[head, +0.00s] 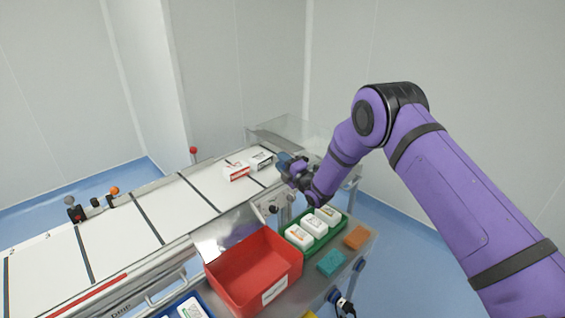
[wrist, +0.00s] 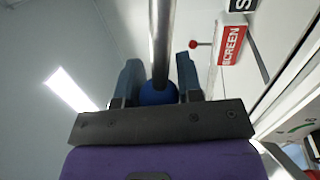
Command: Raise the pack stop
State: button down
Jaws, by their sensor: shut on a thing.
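My gripper (wrist: 158,80) is shut on a blue ball knob (wrist: 158,93) at the end of a metal rod (wrist: 162,35) in the wrist view. The rod runs from the knob to the top edge of that view. In the head view my gripper (head: 287,164) is at the far right end of the conveyor (head: 205,190), beside its near edge. The arm and gripper hide the knob there. I cannot make out the pack stop itself or its height.
A red-and-white carton (head: 236,172) and a black-and-white carton (head: 261,160) stand on the belt near my gripper. A clear guard (head: 290,130) is behind. A red-knobbed lever (head: 193,150) stands at the far side. A red bin (head: 235,285) and green tray (head: 322,243) are in front.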

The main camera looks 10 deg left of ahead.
jog(key=shift+s+f, duration=0.1)
jog(key=shift+f, duration=0.05)
jog(key=c, duration=0.8)
grip_release()
jog(key=v, duration=1)
jog(key=shift+s+d, duration=0.25)
jog(key=shift+d, duration=0.05)
